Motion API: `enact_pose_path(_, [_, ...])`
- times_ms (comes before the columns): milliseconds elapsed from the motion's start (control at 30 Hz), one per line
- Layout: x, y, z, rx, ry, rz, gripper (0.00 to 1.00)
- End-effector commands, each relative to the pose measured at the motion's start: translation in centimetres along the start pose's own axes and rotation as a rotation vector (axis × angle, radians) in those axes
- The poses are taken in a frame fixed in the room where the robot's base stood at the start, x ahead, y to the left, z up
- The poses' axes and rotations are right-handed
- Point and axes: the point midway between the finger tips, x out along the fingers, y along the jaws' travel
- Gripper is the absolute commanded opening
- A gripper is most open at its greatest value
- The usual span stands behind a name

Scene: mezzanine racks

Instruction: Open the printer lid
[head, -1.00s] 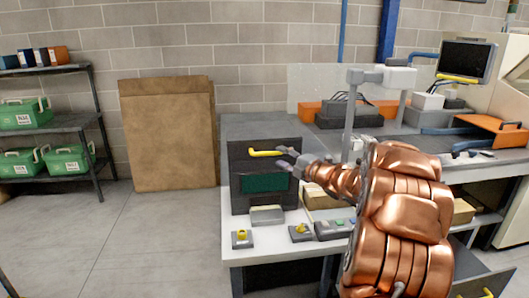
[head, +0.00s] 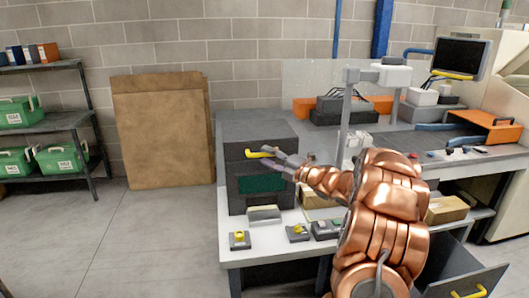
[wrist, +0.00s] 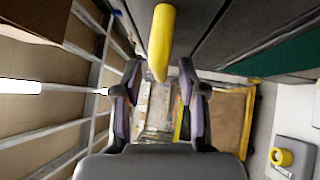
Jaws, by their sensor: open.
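The printer (head: 256,130) is a dark grey box on the left end of the white bench, with its lid down. A yellow handle (head: 260,154) sticks out at the upper front, above a green panel (head: 262,184). My gripper (head: 280,156) is open at the right end of this handle. In the wrist view the yellow handle (wrist: 161,40) points in between the two spread fingertips of my gripper (wrist: 160,75), with gaps on both sides. Whether any finger touches it I cannot tell.
Small devices with yellow knobs (head: 239,240) stand on the bench in front of the printer. A grey stand (head: 346,120) and an orange unit (head: 490,124) are to the right. An open drawer (head: 470,282) sticks out at lower right. The floor at left is clear.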

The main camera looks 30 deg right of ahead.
Motion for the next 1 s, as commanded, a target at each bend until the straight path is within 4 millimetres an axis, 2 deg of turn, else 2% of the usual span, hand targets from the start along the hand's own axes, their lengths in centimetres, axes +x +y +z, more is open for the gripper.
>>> enact_pose_path(200, [1.6, 0.0, 0.0, -0.001, 0.0, -0.002, 0.41])
enact_pose_path(567, [1.8, -0.1, 0.0, -0.001, -0.001, -0.002, 0.41])
enact_pose_path(900, [1.8, -0.1, 0.0, -0.001, -0.001, -0.002, 0.06])
enact_pose_path(1000, [1.8, -0.1, 0.0, -0.001, -0.001, -0.002, 0.0])
